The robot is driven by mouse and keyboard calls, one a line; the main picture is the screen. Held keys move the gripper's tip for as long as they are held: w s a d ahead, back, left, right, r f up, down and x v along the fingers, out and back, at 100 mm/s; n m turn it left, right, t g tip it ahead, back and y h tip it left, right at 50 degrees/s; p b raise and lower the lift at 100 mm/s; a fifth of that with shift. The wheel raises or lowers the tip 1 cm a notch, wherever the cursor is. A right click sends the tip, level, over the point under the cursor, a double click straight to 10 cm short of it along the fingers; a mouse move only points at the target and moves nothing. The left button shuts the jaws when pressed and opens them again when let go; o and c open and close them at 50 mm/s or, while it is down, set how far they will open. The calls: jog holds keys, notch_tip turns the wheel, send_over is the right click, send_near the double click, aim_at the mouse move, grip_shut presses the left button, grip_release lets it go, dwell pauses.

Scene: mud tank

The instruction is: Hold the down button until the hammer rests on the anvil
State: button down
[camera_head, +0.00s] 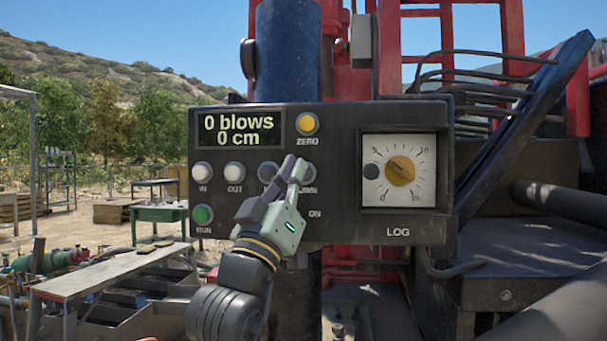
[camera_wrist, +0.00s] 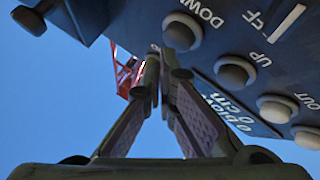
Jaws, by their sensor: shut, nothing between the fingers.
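The dark control panel (camera_head: 330,225) faces me in the head view. In the wrist view the fingertips (camera_wrist: 160,58) meet just left of and below that button. I cannot tell whether they touch it. The display (camera_head: 240,129) reads "0 blows, 0 cm". I cannot make out the hammer resting on an anvil.
The IN button (camera_head: 202,172), OUT button (camera_head: 234,171) and partly covered UP button (camera_head: 268,171) sit close to the left. A yellow ZERO button (camera_head: 306,123), green RUN button (camera_head: 202,214) and LOG dial (camera_head: 400,171) are nearby. A blue cylinder (camera_head: 287,50) rises behind the panel.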

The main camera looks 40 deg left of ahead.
jog(key=shift+w+a, duration=0.4)
jog(key=shift+w, duration=0.25)
dwell(1.9)
jog(key=shift+s+d, duration=0.1)
jog(key=shift+s, duration=0.05)
dwell(2.0)
jog(key=shift+s+d, duration=0.45)
jog(key=shift+s, duration=0.25)
jog(key=shift+s, duration=0.1)
jog(key=shift+s+d+b, duration=0.1)
jog(key=shift+s+d, duration=0.35)
jog(key=shift+s, duration=0.25)
jog(key=shift+s+d+b, duration=0.15)
jog(key=shift+s+d, duration=0.25)
jog(key=shift+s, duration=0.25)
jog(key=shift+s+d+b, duration=0.1)
jog(key=shift+s+d, duration=0.35)
jog(key=shift+s, duration=0.25)
